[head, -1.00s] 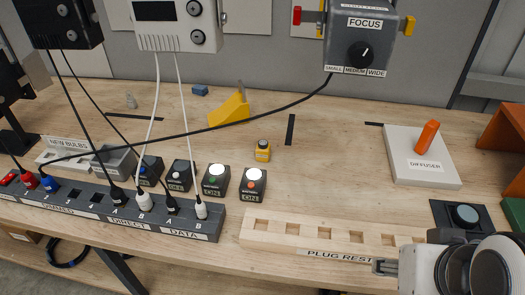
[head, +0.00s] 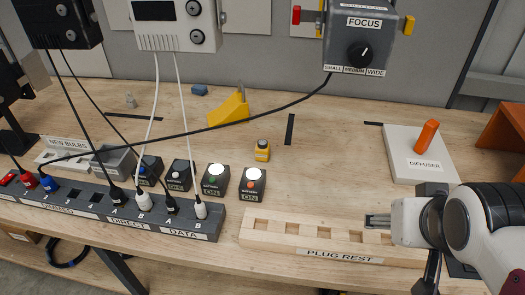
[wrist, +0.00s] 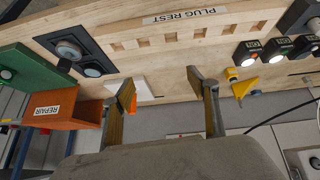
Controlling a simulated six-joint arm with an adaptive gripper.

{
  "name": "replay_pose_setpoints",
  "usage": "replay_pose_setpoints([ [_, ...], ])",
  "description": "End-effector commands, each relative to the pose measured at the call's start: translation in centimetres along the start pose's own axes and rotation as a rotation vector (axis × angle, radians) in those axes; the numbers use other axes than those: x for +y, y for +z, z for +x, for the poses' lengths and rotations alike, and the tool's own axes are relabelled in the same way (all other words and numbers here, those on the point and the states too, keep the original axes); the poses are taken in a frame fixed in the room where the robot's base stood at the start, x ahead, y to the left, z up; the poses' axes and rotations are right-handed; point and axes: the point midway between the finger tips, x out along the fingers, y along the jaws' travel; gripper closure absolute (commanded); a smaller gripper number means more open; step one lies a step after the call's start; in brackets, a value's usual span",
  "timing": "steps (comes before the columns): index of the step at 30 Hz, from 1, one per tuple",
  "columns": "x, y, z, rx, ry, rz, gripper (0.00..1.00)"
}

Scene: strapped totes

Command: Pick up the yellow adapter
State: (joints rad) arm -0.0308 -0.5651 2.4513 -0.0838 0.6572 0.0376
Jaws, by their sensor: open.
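The yellow adapter (head: 262,151) is a small yellow block with a dark patch on its front. My gripper (head: 372,221) is over the right part of the plug rest, to the right of the adapter and nearer the front. In the wrist view my gripper (wrist: 160,82) has its fingers wide apart with nothing between them. It is well apart from the adapter.
The plug rest (head: 262,239) lies along the front edge. A black cable (head: 285,105) hangs across behind. A diffuser plate (head: 400,170) lies right. The table right of the adapter is clear.

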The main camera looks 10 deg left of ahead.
Motion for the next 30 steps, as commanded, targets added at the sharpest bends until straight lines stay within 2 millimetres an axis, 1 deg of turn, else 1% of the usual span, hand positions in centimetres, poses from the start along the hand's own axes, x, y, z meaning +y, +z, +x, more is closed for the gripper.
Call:
replay_pose_setpoints([
  [1,-0.1,-1.0,0.8,0.011,0.002,-0.012,0.41],
  [6,-0.4,-4.4,3.0,0.068,0.005,-0.047,0.41],
  [14,-1.8,-9.1,6.7,0.156,-0.008,-0.105,0.41],
  [21,-3.8,-12.9,10.2,0.235,-0.042,-0.161,0.41],
  [26,-5.7,-15.0,12.7,0.288,-0.076,-0.197,0.41],
  [30,-7.6,-16.5,14.8,0.331,-0.112,-0.229,0.41],
])
